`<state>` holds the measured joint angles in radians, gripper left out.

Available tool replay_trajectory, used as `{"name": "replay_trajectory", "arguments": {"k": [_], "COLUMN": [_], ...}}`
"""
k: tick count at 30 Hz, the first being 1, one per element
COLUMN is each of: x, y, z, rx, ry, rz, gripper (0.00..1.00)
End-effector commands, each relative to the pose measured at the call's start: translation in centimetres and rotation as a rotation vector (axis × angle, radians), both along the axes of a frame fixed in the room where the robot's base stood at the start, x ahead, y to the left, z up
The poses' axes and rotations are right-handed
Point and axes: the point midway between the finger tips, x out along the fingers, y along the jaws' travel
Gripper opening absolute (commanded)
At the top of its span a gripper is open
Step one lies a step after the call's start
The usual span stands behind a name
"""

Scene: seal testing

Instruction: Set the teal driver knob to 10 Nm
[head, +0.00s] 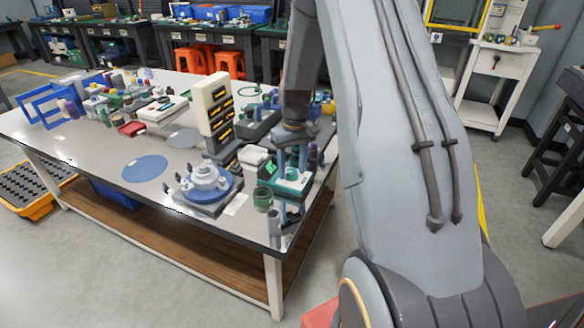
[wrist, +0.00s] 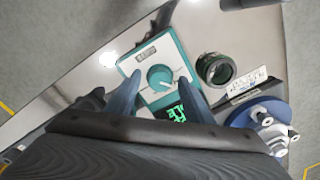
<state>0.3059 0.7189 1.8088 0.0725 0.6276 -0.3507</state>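The teal driver unit (wrist: 178,57) lies below my gripper in the wrist view, its round teal knob (wrist: 159,76) facing up. A white pointer mark shows at the knob's lower right. A small grey display (wrist: 147,55) sits above the knob, its text too small to read. A dark screen with green digits (wrist: 176,114) is below, partly cut off by my gripper. My gripper (wrist: 161,80) is open, one finger on either side of the knob with gaps visible. In the head view the unit (head: 293,186) is at the table's right end, under my gripper (head: 291,160).
A dark green ring-shaped part (wrist: 215,69) stands close to the right of the unit in the wrist view. A blue-and-white round fixture (head: 204,184) is left of the unit in the head view. A tall cream bin rack (head: 212,100) stands behind. The table's front edge is near.

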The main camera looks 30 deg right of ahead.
Motion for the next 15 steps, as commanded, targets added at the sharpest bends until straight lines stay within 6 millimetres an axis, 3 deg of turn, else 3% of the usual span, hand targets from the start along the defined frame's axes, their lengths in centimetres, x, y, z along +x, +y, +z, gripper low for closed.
{"name": "replay_trajectory", "arguments": {"k": [1,7,15], "x": [0.0,-0.01,-0.02], "y": [0.0,0.0,0.01], "z": [0.01,0.02,0.06], "rx": [0.0,0.0,0.0], "ry": [0.0,0.0,0.0], "rz": [0.0,0.0,-0.03], "gripper": [0.39,0.06,0.07]}}
